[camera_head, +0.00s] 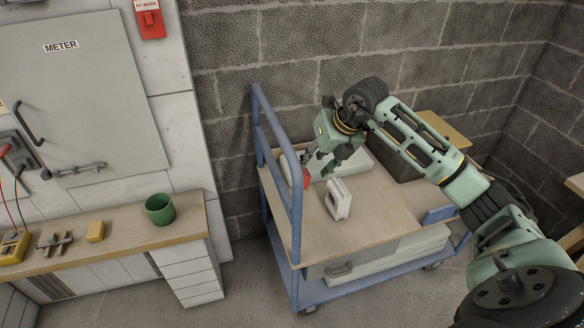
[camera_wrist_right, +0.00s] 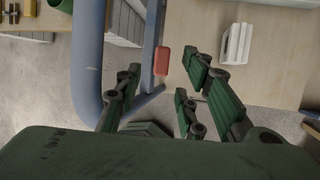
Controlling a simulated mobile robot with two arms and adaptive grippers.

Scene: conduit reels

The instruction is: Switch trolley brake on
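A blue trolley (camera_head: 297,222) with a wooden top stands by the block wall. A small red piece, which looks like the brake lever (camera_head: 306,179), is at its handle end, beside the blue upright; it also shows in the right wrist view (camera_wrist_right: 162,61). My right gripper (camera_head: 320,170) is above the trolley top, just by the red piece. Its fingers are spread and empty. In the right wrist view the red piece lies beyond the gap between the fingers (camera_wrist_right: 160,85); I cannot tell whether they touch it. My left gripper is not in view.
A white device (camera_head: 338,199) stands on the trolley top near my gripper. The blue handle frame (camera_head: 262,115) rises on the left. A bench (camera_head: 130,238) at left holds a green cup (camera_head: 160,209) and a yellow block (camera_head: 96,232). Floor shows between bench and trolley.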

